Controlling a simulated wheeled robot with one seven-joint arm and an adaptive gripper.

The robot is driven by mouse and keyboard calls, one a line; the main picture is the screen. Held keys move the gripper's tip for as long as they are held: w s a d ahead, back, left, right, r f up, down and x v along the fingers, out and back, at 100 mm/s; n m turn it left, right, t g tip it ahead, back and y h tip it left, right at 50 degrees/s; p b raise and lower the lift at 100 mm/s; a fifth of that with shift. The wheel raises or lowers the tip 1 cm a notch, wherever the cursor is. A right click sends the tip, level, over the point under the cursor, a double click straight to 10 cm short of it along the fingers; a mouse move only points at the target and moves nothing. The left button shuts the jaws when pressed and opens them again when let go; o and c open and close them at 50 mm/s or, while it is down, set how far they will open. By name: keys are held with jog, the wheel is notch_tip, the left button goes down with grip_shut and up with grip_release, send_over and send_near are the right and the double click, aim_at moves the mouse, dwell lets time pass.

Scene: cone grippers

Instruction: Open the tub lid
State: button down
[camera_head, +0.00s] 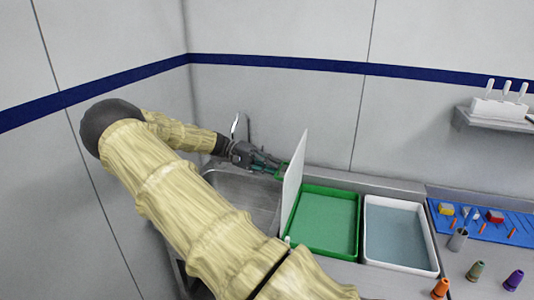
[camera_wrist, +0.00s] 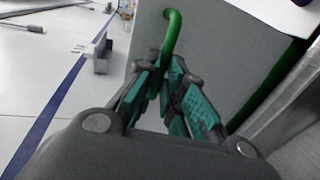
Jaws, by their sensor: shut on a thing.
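The green tub (camera_head: 325,250) stands on the counter, its inside visible. Its white lid (camera_head: 296,185) stands tilted up, close to upright, along the tub's left edge. My gripper (camera_head: 282,168) reaches the lid from the left, over the sink side. In the wrist view my gripper (camera_wrist: 165,100) has its teal fingers shut on the green lid handle (camera_wrist: 172,28). The handle curves out from the white lid face (camera_wrist: 215,50). The tub's green rim (camera_wrist: 272,85) shows behind the lid. The handle part between the fingers is mostly hidden.
A metal sink (camera_head: 245,195) lies left of the tub, under my arm, with a faucet (camera_head: 235,125) behind. A white tray (camera_head: 431,255) stands right of the tub. Further right are a blue mat (camera_head: 500,225), a metal cup (camera_head: 458,240) and coloured cones (camera_head: 441,287). A wall shelf (camera_head: 490,120) hangs above.

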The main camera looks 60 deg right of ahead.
jog(key=shift+f, duration=0.1)
jog(key=c, duration=1.5)
grip_release()
jog(key=shift+a, duration=0.1)
jog(key=shift+w, duration=0.1)
jog(key=v, duration=1.1)
jog(key=shift+w+r, duration=0.2)
jog(key=shift+w, duration=0.15)
jog(key=shift+a+r, duration=0.1)
